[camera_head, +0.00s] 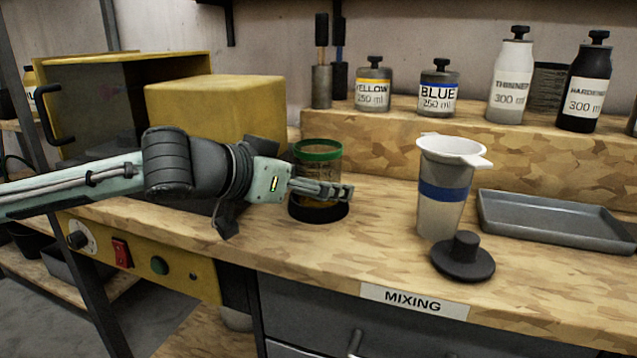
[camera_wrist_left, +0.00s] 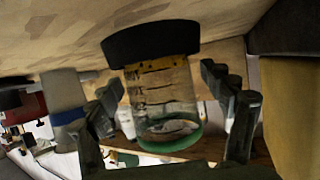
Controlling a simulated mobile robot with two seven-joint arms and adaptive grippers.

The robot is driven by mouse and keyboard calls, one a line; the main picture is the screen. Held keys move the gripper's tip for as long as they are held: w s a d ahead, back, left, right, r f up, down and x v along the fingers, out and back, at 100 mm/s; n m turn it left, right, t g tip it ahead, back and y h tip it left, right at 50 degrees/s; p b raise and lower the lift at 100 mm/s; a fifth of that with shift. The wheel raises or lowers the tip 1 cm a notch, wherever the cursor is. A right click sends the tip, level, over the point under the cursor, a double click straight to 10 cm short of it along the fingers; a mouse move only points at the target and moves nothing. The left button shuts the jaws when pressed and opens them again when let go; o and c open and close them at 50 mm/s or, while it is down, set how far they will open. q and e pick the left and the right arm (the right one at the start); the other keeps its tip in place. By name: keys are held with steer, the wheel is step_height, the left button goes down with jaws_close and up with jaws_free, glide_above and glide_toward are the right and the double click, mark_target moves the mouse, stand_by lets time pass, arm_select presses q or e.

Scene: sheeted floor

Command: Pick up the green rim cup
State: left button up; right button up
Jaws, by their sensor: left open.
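The green rim cup (camera_head: 318,152) is clear with a green rim and dark marks, and stands upright on a black round base (camera_head: 318,212) on the bench. In the left wrist view the cup (camera_wrist_left: 166,105) appears upside down, with its black base (camera_wrist_left: 150,42) at the top. My left gripper (camera_head: 335,190) is level with the cup's lower half, and its fingers cover part of it. In the left wrist view its open fingers (camera_wrist_left: 168,112) show on either side of the cup, with visible gaps. I cannot tell how deep the cup sits between them. My right gripper is out of view.
A white cup with a blue band (camera_head: 443,195), a black knobbed lid (camera_head: 463,257) and a grey tray (camera_head: 555,222) stand to the right. A yellow box (camera_head: 215,108) is behind my left arm. Bottles and jars line the raised shelf (camera_head: 400,130) behind.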

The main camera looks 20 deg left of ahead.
arm_select(q)
steer(key=shift+w+d+f, duration=0.1)
steer(key=shift+w, duration=0.1)
steer(key=c, duration=1.4)
